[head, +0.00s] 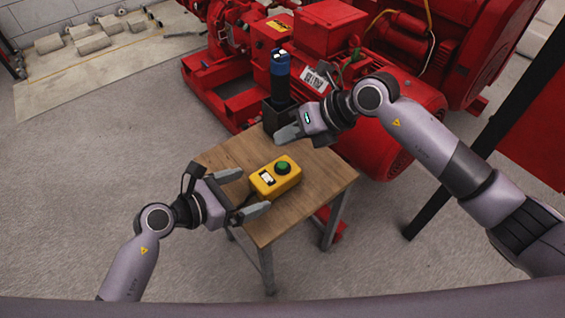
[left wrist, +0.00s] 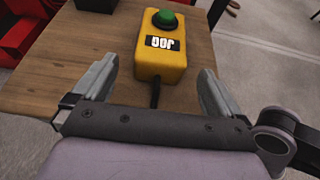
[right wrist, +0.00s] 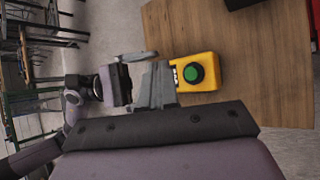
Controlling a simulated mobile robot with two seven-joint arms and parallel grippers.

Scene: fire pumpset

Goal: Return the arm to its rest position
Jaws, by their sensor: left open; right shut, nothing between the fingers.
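My left gripper (head: 240,194) is open at the left edge of the small wooden table, its fingers pointing at the yellow box. In the left wrist view the open fingers (left wrist: 155,85) stand to either side of the near end of the box, with nothing between them. My right gripper (head: 283,134) is shut and empty above the back of the table. In the right wrist view its closed fingers (right wrist: 157,82) show beside the yellow box. The yellow box (head: 267,182) has a green button (head: 282,167) and a label, and sits on the table.
A large red pumpset (head: 400,105) is close behind. Concrete floor (head: 80,190) is open at the left.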

